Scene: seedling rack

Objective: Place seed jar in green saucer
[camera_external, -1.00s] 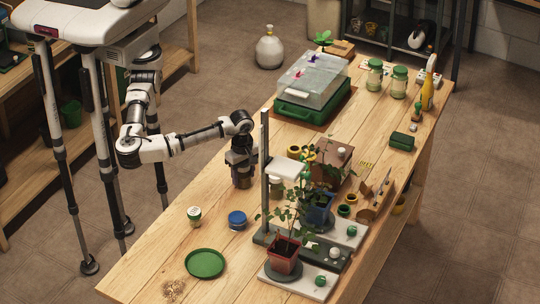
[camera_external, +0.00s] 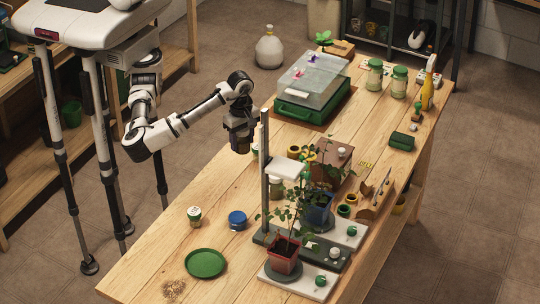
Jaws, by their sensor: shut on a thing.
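My gripper (camera_external: 241,147) is shut and points down, raised above the bench left of the grey stand. It holds a small dark thing, seemingly the seed jar, mostly hidden by the fingers and hard to make out. The green saucer (camera_external: 206,264) lies flat and empty near the front left of the bench. My gripper is well behind it and to its right, and higher.
A white-topped jar (camera_external: 194,216) and a blue-lidded jar (camera_external: 237,220) stand between my gripper and the saucer. The stand's grey post (camera_external: 264,175) rises close to my gripper's right. A potted plant (camera_external: 284,262) stands right of the saucer. Bare wood surrounds the saucer's left.

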